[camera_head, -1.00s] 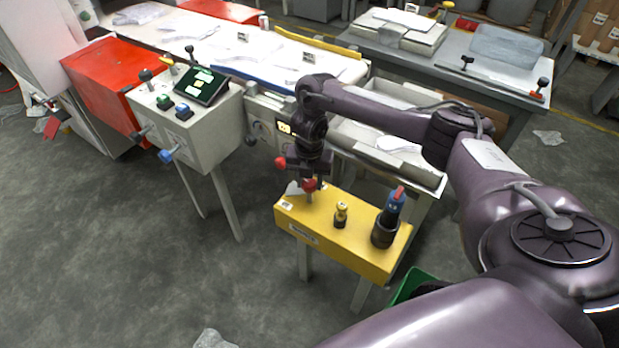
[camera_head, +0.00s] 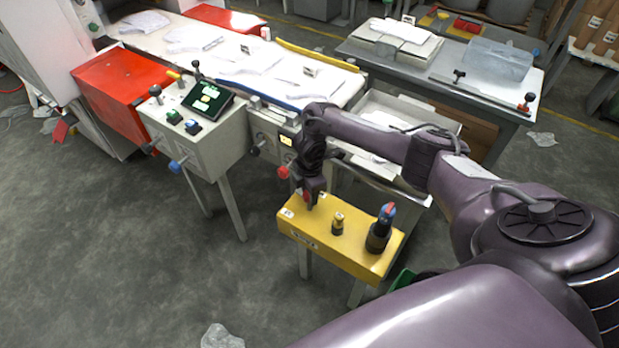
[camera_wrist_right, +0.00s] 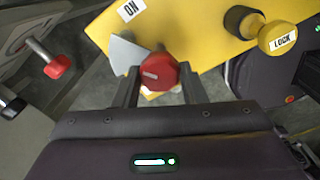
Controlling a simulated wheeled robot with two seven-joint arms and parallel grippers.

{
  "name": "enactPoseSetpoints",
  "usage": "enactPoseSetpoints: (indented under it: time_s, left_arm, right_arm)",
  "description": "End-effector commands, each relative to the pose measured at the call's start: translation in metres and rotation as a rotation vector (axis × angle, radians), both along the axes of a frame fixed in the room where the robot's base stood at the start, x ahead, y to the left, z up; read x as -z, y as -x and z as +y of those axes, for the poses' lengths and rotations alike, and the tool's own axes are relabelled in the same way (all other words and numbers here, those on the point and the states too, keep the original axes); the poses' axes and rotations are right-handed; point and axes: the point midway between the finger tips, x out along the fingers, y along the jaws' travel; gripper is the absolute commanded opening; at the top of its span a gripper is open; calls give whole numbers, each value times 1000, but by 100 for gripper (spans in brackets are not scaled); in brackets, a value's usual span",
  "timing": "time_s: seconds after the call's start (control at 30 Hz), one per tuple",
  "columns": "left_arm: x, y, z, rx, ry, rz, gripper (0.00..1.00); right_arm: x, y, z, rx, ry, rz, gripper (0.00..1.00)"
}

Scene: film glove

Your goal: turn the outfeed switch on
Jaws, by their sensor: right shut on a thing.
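The yellow switch box (camera_head: 355,250) stands on legs in the middle of the head view. My right gripper (camera_head: 308,196) points down at its left end. In the right wrist view the gripper (camera_wrist_right: 160,90) is shut on the red switch knob (camera_wrist_right: 158,72), with a finger on each side. A white ON label (camera_wrist_right: 130,10) lies beyond the knob, and a grey plate (camera_wrist_right: 127,53) is beside it. A yellow knob marked LOCK (camera_wrist_right: 277,38) is to the right; it also shows in the head view (camera_head: 338,223). My left gripper is not in view.
A black holder with a blue and red-topped tool (camera_head: 381,232) stands on the box's right end. A grey control console (camera_head: 195,140) with levers and a screen is to the left. The conveyor (camera_head: 240,60) is behind. Floor is open at front left.

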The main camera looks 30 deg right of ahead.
Motion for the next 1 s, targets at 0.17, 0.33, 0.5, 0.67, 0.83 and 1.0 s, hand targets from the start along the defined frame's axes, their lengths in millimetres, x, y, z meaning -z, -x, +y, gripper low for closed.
enactPoseSetpoints:
  time_s: [0.17,0.33,0.5,0.67,0.83,1.0]
  left_arm:
    - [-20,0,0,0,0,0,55]
    - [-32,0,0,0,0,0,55]
    - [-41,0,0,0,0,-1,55]
    - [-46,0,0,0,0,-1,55]
    - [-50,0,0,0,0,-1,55]
    - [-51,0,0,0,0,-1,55]
  right_arm:
    - [-4,0,1,169,0,1,15]
    - [-3,0,0,318,0,2,15]
    - [-3,0,1,442,-1,1,15]
    - [-2,0,0,528,0,1,15]
    - [-1,-1,0,586,1,-1,15]
    - [-1,-1,0,614,1,-1,15]
